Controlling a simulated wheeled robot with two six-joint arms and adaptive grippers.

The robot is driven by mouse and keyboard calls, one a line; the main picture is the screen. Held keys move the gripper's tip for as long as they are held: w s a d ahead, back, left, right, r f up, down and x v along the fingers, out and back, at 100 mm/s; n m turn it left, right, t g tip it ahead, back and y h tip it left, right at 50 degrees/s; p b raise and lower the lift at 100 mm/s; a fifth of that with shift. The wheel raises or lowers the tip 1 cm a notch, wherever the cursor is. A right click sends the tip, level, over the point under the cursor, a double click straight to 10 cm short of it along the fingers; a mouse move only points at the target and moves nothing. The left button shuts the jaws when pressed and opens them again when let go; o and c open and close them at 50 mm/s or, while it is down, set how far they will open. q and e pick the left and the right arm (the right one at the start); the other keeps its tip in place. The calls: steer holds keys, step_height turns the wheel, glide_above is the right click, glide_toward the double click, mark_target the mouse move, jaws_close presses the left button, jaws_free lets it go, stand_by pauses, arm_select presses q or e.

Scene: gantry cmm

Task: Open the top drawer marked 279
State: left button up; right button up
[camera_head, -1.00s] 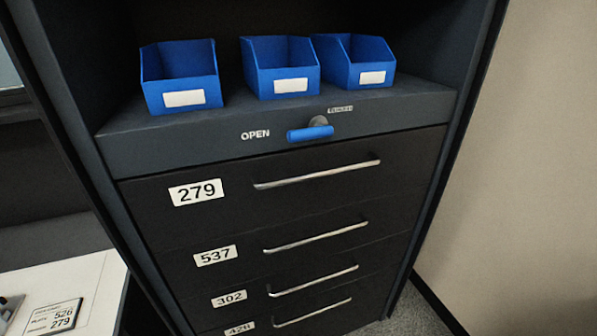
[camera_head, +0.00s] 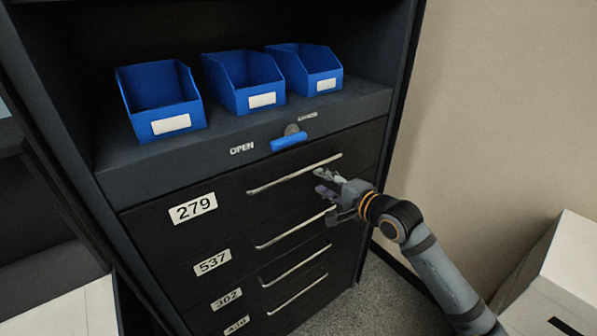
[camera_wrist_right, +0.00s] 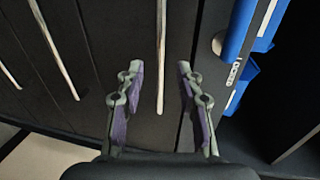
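The top drawer (camera_head: 235,205) is shut and bears the label 279 (camera_head: 193,207). Its slim metal handle (camera_head: 294,174) runs across the front. My right gripper (camera_head: 328,184) is just in front of the right part of this drawer, near the handle's right end. In the right wrist view, the gripper (camera_wrist_right: 158,82) is open and empty. The top drawer's handle (camera_wrist_right: 161,50) lines up with the gap between the fingers; I cannot tell whether they reach around it. A blue lever (camera_head: 289,141) above the drawer points toward the word OPEN. My left gripper is out of view.
Drawers 537 (camera_head: 212,262) and 302 (camera_head: 227,299), with similar handles, sit below, and another under them. Three blue bins (camera_head: 160,100) stand on the cabinet top. A beige wall (camera_head: 490,110) and a white box (camera_head: 565,265) are at the right.

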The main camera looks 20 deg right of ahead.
mark_target(302, 173)
steer(key=x, duration=0.3)
steer(key=p+x, duration=0.1)
steer(key=x, duration=0.5)
steer(key=shift+s+a+r+p, duration=0.1)
steer(key=shift+a+r+p, duration=0.1)
steer(key=shift+a+p, duration=0.1)
steer(key=shift+w+a+f, duration=0.1)
steer(key=shift+w+f, duration=0.05)
steer(key=shift+w, duration=0.3)
jaws_close()
steer(key=shift+f, duration=0.1)
